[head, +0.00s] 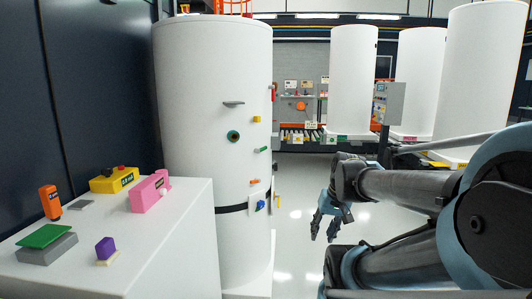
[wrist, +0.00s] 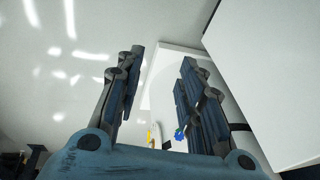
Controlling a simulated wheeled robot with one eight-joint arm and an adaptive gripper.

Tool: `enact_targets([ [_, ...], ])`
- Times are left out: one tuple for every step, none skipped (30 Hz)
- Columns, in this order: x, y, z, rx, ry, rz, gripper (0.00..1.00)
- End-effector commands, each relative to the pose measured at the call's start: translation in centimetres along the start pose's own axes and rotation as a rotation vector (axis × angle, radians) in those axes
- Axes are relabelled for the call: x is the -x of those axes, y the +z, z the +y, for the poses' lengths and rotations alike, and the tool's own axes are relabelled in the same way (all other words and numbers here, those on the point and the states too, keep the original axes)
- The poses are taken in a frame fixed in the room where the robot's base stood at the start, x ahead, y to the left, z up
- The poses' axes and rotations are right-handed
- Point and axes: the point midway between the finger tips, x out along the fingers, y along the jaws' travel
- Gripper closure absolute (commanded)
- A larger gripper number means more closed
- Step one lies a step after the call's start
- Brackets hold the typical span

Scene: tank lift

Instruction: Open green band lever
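A tall white tank (head: 195,75) with a black band (head: 232,209) around its lower part stands left of centre in the head view. A small green lever (head: 262,150) sticks out from its right side, above the band. I cannot tell for sure which is the green band lever. My gripper (head: 323,232) is open and empty, right of the tank and apart from it, pointing down. In the wrist view my gripper (wrist: 160,72) shows spread fingers; a blue part (wrist: 179,134) appears between them near the palm.
The tank also carries yellow (head: 257,119), orange (head: 255,181) and blue (head: 260,204) fittings. A white cabinet (head: 175,245) with several coloured controls stands at front left. More white tanks (head: 352,75) stand at the back right. The floor (head: 290,240) between is clear.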

Motion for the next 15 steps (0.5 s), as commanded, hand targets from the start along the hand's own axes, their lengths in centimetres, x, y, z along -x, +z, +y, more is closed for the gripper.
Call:
enact_targets([
  [0.2,-1.4,-0.8,-0.012,-0.037,0.008,0.65],
  [0.4,-2.1,-1.3,-0.019,-0.06,0.012,0.65],
  [0.5,-3.0,-2.0,-0.028,-0.09,0.019,0.65],
  [0.6,-3.8,-2.4,-0.034,-0.113,0.024,0.65],
  [0.7,-4.5,-2.9,-0.04,-0.135,0.029,0.65],
  [0.9,-5.6,-3.5,-0.049,-0.166,0.037,0.65],
  [1.0,-6.3,-4.0,-0.056,-0.189,0.042,0.65],
  [1.1,-7.1,-4.4,-0.062,-0.212,0.048,0.65],
  [1.2,-8.2,-5.0,-0.071,-0.242,0.055,0.65],
  [1.3,-8.9,-5.4,-0.078,-0.265,0.061,0.65],
  [1.4,-9.7,-5.8,-0.084,-0.287,0.067,0.65],
  [1.5,-10.8,-6.3,-0.093,-0.317,0.075,0.65],
  [1.6,-11.6,-6.6,-0.1,-0.339,0.081,0.65],
  [1.7,-12.4,-7.0,-0.107,-0.361,0.087,0.65],
  [1.8,-13.5,-7.5,-0.117,-0.391,0.096,0.65],
])
